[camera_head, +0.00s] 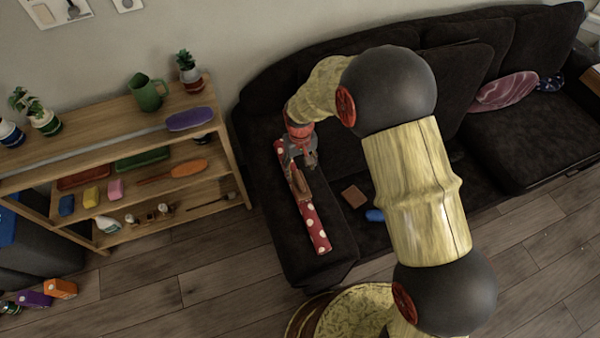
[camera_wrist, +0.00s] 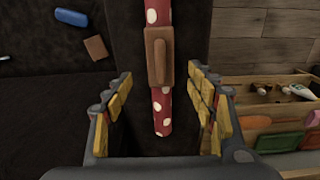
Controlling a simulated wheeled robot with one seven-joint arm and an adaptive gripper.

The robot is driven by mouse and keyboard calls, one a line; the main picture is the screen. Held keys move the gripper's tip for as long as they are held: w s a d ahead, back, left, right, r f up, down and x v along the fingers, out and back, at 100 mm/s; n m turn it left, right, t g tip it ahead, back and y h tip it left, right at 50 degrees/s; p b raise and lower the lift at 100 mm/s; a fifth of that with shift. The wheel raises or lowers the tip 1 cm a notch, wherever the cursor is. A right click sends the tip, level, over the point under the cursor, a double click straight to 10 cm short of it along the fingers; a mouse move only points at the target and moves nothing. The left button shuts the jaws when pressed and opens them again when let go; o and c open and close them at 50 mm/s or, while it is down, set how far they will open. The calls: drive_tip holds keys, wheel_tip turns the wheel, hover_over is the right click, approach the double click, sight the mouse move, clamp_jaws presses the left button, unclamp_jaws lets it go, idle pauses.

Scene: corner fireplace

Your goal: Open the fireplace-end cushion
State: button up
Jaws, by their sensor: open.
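A narrow red, white-dotted piece (camera_head: 316,232), which looks like the cushion, lies along the left arm of the dark sofa. It also shows in the wrist view (camera_wrist: 161,118), running up the middle. A brown wooden handle (camera_wrist: 160,56) sits on it; the handle also shows in the head view (camera_head: 301,184). My gripper (camera_head: 302,158) is over the far part of the red piece. In the wrist view my gripper (camera_wrist: 160,82) is open, with one yellow-padded finger on each side of the red piece. The handle appears centred just beyond the fingertips, not gripped. Whether the fingers touch anything is unclear.
The dark sofa (camera_head: 535,135) fills the right. A brown block (camera_head: 354,196) and a blue item (camera_head: 375,215) lie on its seat. A wooden shelf (camera_head: 110,180) with several items stands to the left. A round yellow-topped piece (camera_head: 352,312) is in front.

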drive_tip(key=s+d+r+m+t, duration=0.1)
drive_tip(key=d+r, duration=0.3)
drive_tip(key=r, duration=0.4)
drive_tip(key=s+d+r+t, duration=0.1)
drive_tip(key=s+d+r, duration=0.1)
drive_tip(key=d+r, duration=0.35)
drive_tip(key=s+d+r+m, duration=0.1)
drive_tip(key=d+r, duration=0.1)
drive_tip(key=r, duration=0.7)
drive_tip(key=s+d+r+m+t, duration=0.1)
drive_tip(key=s+d+r, duration=0.5)
drive_tip(key=s, duration=0.3)
drive_tip(key=s+d+r+m+t, duration=0.2)
drive_tip(key=s+d+r, duration=0.4)
drive_tip(key=s, duration=0.4)
drive_tip(key=shift+d, duration=0.15)
drive_tip(key=shift+s+d+t, duration=0.15)
drive_tip(key=shift+s+t, duration=0.15)
drive_tip(key=shift+s, duration=0.3)
drive_tip(key=shift+c, duration=2.2)
